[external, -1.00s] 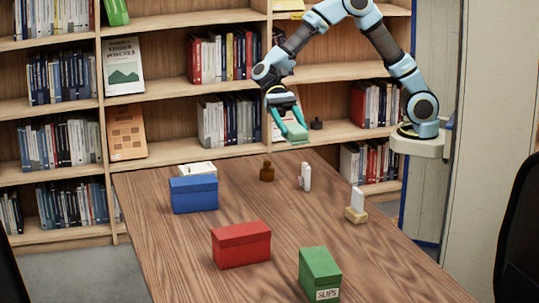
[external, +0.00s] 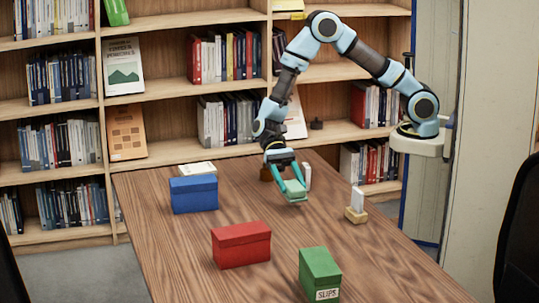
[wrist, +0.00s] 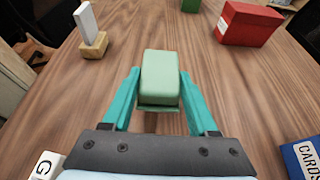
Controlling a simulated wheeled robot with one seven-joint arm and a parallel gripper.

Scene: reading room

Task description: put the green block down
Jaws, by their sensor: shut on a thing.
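The pale green block (external: 295,187) is held between the two teal fingers of my gripper (external: 291,188). In the wrist view the block (wrist: 160,77) sits between the fingertips (wrist: 158,88), one finger on each side. It is over the middle of the wooden table (external: 180,249), behind the red box. Whether its underside touches the table is hard to tell.
A blue box (external: 194,194) stands to the left, a red box (external: 241,244) and a green slips box (external: 320,273) in front. A wooden stand with a white card (external: 356,207) is to the right. Bare table lies between.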

